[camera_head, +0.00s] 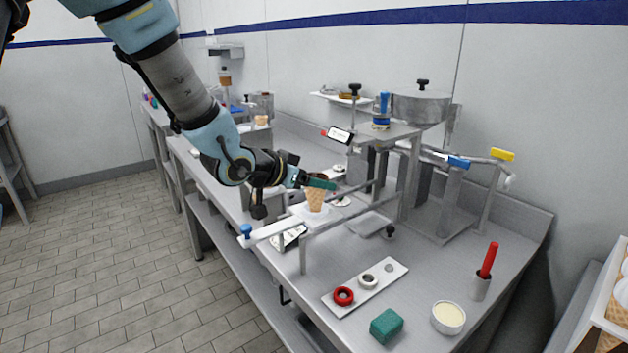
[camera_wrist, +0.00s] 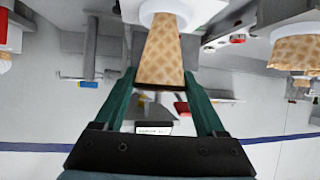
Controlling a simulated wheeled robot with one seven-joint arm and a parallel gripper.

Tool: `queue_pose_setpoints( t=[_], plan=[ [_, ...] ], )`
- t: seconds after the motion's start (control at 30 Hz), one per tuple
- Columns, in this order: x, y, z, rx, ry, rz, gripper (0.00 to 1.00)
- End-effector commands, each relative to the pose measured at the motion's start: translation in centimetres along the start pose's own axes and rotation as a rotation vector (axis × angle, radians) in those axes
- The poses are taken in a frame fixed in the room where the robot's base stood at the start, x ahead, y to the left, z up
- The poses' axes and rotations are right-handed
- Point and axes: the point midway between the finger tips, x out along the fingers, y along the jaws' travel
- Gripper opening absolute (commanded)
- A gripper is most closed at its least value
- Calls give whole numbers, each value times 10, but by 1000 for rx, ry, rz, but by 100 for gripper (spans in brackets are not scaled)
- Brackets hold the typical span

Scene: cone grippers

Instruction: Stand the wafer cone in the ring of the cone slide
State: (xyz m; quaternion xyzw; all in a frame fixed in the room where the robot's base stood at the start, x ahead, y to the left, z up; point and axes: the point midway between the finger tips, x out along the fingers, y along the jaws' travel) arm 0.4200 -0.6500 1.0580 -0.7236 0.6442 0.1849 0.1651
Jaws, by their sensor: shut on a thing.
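The wafer cone (camera_head: 316,199) is tan with a waffle pattern and stands upright, wide end up. My gripper (camera_head: 319,184) has green fingers shut on the cone near its wide upper end; the wrist view shows a finger of my gripper (camera_wrist: 160,77) on each side of the cone (camera_wrist: 167,50). The cone's narrow end meets the white ring (camera_head: 306,213) of the cone slide, which also shows in the wrist view (camera_wrist: 150,13). The narrow tip is hidden there, and I cannot tell how deep it sits. The slide's white bar (camera_head: 270,231) has a blue knob (camera_head: 246,230).
Metal rails (camera_head: 340,213) and a steel frame (camera_head: 408,180) stand close to the cone. In front are a white tray (camera_head: 385,282) with rings, a green block (camera_head: 386,326), a bowl (camera_head: 448,318) and a red-handled tool (camera_head: 488,261). The counter's front middle is partly clear.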

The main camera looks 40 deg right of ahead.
Motion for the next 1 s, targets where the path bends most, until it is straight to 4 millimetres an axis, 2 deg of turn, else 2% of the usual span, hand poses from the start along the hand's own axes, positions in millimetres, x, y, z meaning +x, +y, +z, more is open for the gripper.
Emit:
queue_pose_setpoints(
  t=[1.0],
  plan=[
    [15, 0, 27, 0, 0, 0, 50]
  ],
)
